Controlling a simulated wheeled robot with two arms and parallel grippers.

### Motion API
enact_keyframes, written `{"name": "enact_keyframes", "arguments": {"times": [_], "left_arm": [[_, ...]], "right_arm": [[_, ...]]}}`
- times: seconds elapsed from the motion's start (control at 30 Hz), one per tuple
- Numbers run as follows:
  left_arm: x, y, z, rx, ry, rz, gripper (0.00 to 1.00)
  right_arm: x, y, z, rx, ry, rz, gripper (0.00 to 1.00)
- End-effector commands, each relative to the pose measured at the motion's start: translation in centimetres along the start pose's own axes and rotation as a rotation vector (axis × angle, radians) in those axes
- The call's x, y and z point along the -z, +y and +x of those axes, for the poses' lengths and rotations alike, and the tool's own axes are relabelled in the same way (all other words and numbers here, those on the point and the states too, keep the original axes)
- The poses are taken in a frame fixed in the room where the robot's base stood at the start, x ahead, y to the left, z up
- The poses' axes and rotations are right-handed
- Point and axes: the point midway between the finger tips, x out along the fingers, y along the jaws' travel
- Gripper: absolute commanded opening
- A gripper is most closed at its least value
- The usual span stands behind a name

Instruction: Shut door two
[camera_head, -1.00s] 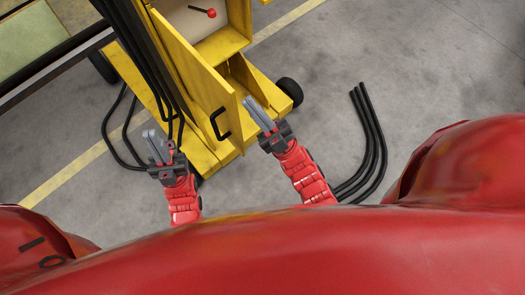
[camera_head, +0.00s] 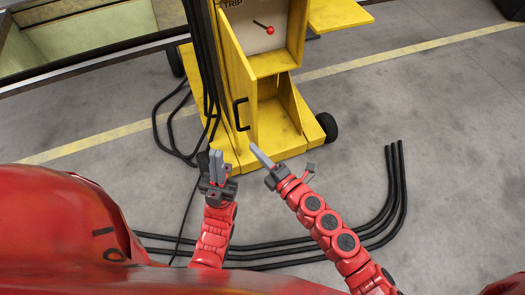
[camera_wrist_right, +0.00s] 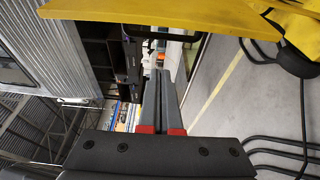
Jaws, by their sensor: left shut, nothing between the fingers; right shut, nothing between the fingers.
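A yellow cabinet door (camera_head: 238,75) stands open on the yellow cabinet (camera_head: 283,133), with a black handle (camera_head: 240,114) on its outer face. I see no number on it. My right gripper (camera_head: 255,149) is shut and empty, near the door's lower end in the head view. In the right wrist view its closed fingers (camera_wrist_right: 160,90) lie below a yellow panel (camera_wrist_right: 190,12), apparently the door. My left gripper (camera_head: 217,156) is shut and empty, lower left of the handle and apart from it in the picture.
Inside the cabinet are a "TRIP" label and a red-knobbed lever (camera_head: 268,29). Black hoses (camera_head: 203,60) hang left of the door, and more hoses (camera_head: 395,190) lie on the floor at right. A black wheel (camera_head: 327,127) is at the cabinet's corner.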

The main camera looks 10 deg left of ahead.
Motion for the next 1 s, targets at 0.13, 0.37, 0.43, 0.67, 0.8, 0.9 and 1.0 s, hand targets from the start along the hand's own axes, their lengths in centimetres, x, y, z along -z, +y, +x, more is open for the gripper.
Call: {"name": "enact_keyframes", "arguments": {"times": [0.13,0.37,0.43,0.67,0.8,0.9,1.0], "left_arm": [[0.1,0.0,0.7,0.0,0.0,0.0,0.0],[0.1,0.0,0.9,0.0,-0.001,0.0,0.0],[0.1,0.0,0.9,0.0,0.0,0.0,0.0],[0.1,0.0,0.9,0.0,-0.001,0.0,0.0],[0.2,0.0,0.9,0.0,0.0,0.0,0.0],[0.2,0.0,0.9,0.0,0.0,0.0,0.0],[0.2,0.0,0.9,0.0,0.0,0.0,0.0]], "right_arm": [[0.1,0.3,3.3,-0.003,0.003,0.004,0.0],[0.0,0.2,7.9,-0.003,0.0,0.005,0.0],[-1.4,0.0,7.3,0.001,-0.006,0.004,0.0],[-3.5,0.0,6.5,0.0,-0.001,0.005,0.0],[-3.8,0.0,6.3,0.0,0.002,0.005,0.0],[-3.8,0.0,6.3,0.0,0.002,0.005,0.0],[-3.8,0.0,6.3,0.0,0.002,0.005,0.0]]}}
